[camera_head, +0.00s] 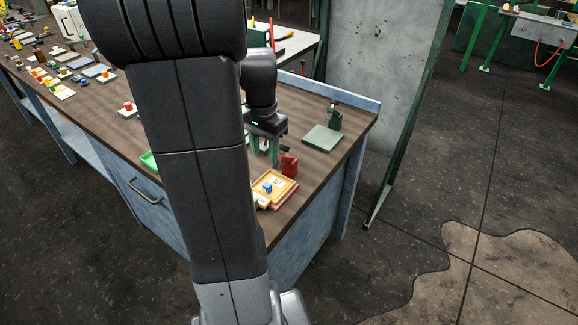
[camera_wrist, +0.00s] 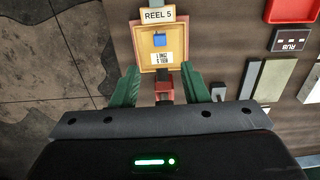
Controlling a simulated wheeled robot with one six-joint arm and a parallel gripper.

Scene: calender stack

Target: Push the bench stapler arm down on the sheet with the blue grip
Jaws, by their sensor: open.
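A tan sheet with an orange border (camera_wrist: 147,54) lies near the bench's front edge, and in the head view it is at the corner (camera_head: 262,181). A small blue grip (camera_wrist: 160,40) stands on it, also visible in the head view (camera_head: 267,188), beside a printed label. A red upright part (camera_head: 289,166), apparently the stapler, stands at the sheet's edge; in the wrist view its red part (camera_wrist: 164,84) shows between my fingertips. My gripper (camera_wrist: 160,88) is open, green fingers apart and pointing down. Contact with the red part cannot be told.
A "REEL 5" sign (camera_wrist: 158,15) stands at the sheet's far edge in the wrist view. A green plate with a post (camera_head: 322,138) is at the bench's right end. Other blocks and plates (camera_wrist: 273,80) lie to the right in the wrist view. My arm hides the bench's middle.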

